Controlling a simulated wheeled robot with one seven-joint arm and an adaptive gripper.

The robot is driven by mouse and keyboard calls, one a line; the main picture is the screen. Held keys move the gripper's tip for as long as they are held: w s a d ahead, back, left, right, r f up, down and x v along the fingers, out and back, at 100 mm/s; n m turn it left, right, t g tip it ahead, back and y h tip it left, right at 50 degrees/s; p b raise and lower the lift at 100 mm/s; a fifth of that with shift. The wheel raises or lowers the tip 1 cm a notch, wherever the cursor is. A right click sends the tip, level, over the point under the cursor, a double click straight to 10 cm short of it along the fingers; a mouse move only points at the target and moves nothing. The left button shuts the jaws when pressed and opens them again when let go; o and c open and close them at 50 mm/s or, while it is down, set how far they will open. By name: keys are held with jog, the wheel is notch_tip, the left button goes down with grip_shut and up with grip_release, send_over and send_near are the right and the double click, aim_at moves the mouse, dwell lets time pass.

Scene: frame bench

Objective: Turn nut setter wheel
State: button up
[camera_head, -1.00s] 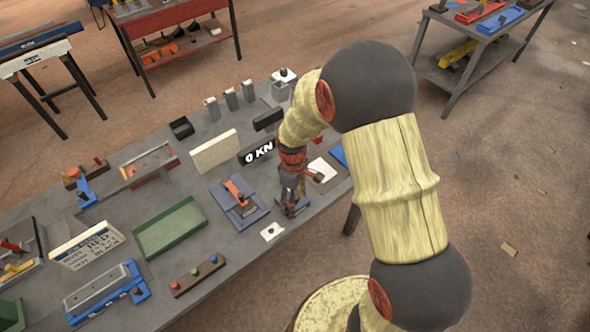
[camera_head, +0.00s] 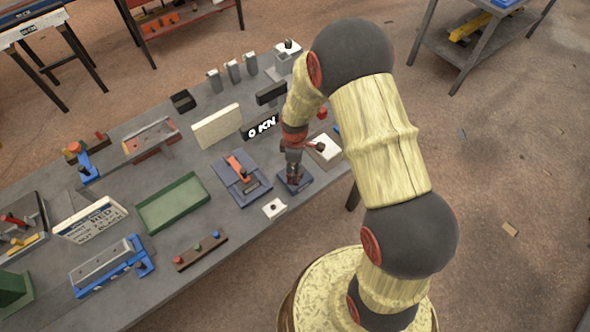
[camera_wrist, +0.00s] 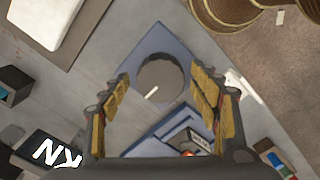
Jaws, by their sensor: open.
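The nut setter wheel looks to be the round dark grey disc (camera_wrist: 160,78) with a short white mark, on a blue base plate (camera_wrist: 176,42) in the wrist view. My gripper (camera_wrist: 164,92) is open, with one yellow-padded finger to the left of the disc and one to the right. No contact with the disc shows. In the head view my gripper (camera_head: 293,170) points down over the small dark blue base (camera_head: 296,186) near the bench's right end. The wheel itself is mostly hidden there.
A black "0 KN" display (camera_head: 262,127) stands behind my gripper. A blue fixture with an orange lever (camera_head: 240,172) is close on its left. A white plate on a tray (camera_head: 325,148) lies to its right. A small white plate (camera_head: 274,208) lies in front.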

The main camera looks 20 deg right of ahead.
jog(key=shift+f, duration=0.4)
jog(key=shift+c, duration=0.3)
jog(key=c, duration=1.1)
jog(key=shift+m, duration=0.3)
jog(key=m+b, duration=0.1)
jog(key=m, duration=0.4)
jog(key=shift+m, duration=0.3)
jog(key=m+b, duration=0.1)
jog(key=m, duration=0.4)
jog(key=shift+m, duration=0.4)
jog(key=o, duration=1.1)
jog(key=shift+c, duration=0.2)
